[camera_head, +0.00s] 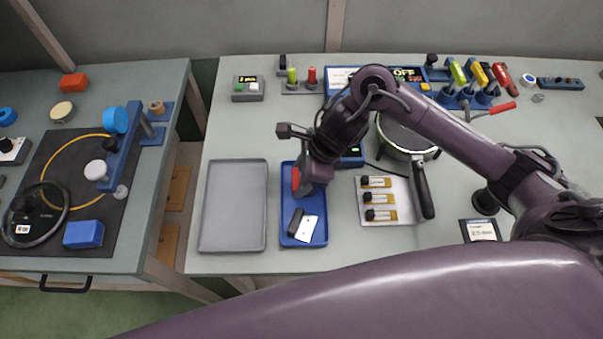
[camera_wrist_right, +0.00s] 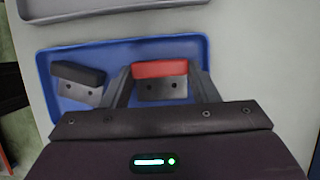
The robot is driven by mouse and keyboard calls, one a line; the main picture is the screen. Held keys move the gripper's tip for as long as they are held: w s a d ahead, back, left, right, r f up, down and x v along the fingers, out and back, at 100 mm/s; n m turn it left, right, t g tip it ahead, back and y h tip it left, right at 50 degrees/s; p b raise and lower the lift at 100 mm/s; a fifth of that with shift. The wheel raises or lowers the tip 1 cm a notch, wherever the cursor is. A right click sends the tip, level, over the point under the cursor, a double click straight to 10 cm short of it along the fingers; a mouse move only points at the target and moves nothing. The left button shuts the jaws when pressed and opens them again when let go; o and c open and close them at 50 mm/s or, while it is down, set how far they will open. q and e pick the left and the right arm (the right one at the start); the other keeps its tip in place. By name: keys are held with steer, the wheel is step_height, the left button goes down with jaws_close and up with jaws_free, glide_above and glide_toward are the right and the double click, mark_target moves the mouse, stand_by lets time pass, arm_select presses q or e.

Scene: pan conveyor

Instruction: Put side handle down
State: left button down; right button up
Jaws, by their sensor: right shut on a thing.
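The red side handle (camera_wrist_right: 160,69) has a pale metal bracket with two holes. In the wrist view it lies between the fingers of my right gripper (camera_wrist_right: 163,86), which is shut on it. In the head view the red handle (camera_head: 296,179) shows at the left of my right gripper (camera_head: 303,184), over the blue tray (camera_head: 321,238). I cannot tell whether the handle touches the tray floor. A black side handle (camera_wrist_right: 80,72) with a similar bracket lies in the tray; it also shows in the head view (camera_head: 295,221). My left gripper is not in view.
A grey tray (camera_head: 233,205) stands left of the blue tray. A white sheet with several small labelled items (camera_head: 389,217) and a pan (camera_head: 407,140) are to the right. Another table (camera_head: 130,225) stands across a gap at left.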

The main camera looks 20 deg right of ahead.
steer(key=o, duration=0.7)
steer(key=shift+f, duration=0.1)
steer(key=shift+r+p, duration=0.3)
steer(key=shift+p, duration=0.05)
steer(key=p+v, duration=0.1)
steer(key=v, duration=1)
steer(key=shift+d+r, duration=0.25)
steer(key=shift+r, duration=0.1)
steer(key=shift+s, duration=0.15)
